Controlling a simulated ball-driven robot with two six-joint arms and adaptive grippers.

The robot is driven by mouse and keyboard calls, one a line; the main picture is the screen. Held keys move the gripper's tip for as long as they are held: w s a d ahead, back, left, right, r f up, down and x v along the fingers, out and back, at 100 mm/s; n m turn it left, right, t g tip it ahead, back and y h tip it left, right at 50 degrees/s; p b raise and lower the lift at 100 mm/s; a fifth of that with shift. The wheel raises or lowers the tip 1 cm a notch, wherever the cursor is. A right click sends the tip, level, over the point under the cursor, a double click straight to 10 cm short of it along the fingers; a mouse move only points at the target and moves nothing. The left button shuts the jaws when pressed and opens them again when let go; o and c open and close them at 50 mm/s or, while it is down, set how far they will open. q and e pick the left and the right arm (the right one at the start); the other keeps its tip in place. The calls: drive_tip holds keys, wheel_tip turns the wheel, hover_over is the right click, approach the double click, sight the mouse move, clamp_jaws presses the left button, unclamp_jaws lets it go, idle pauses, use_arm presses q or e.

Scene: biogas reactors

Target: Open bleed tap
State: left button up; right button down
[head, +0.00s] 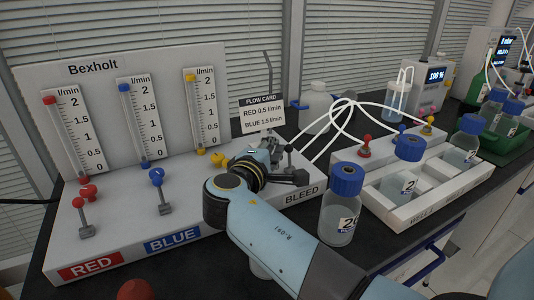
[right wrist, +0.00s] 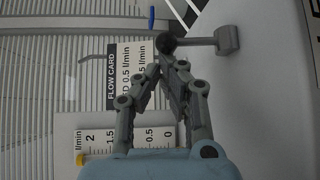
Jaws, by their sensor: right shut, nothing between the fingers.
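The bleed tap is a grey lever with a black ball knob (right wrist: 166,43), running right to its mount (right wrist: 228,40) in the right wrist view. In the head view the tap (head: 289,149) stands behind the BLEED label (head: 301,194) and is partly hidden by my right gripper. My right gripper (head: 270,146) is over the right end of the white panel base. Its fingertips (right wrist: 167,66) are closed together with nothing between them, right by the knob. I cannot tell if they touch it. My left gripper is not in view.
Red (head: 84,208) and blue (head: 160,192) levers stand left on the base. A flow card (head: 262,113) stands behind the gripper. A blue-capped bottle (head: 343,205) stands close right of my arm. A white bottle rack (head: 440,187) and tubes lie farther right.

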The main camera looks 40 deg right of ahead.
drive_tip(key=shift+s+a+r, duration=0.15)
drive_tip(key=shift+s, duration=0.35)
drive_tip(key=shift+s+a+r, duration=0.1)
drive_tip(key=shift+s, duration=0.35)
wheel_tip(320, 180, up, 10)
idle(0.6)
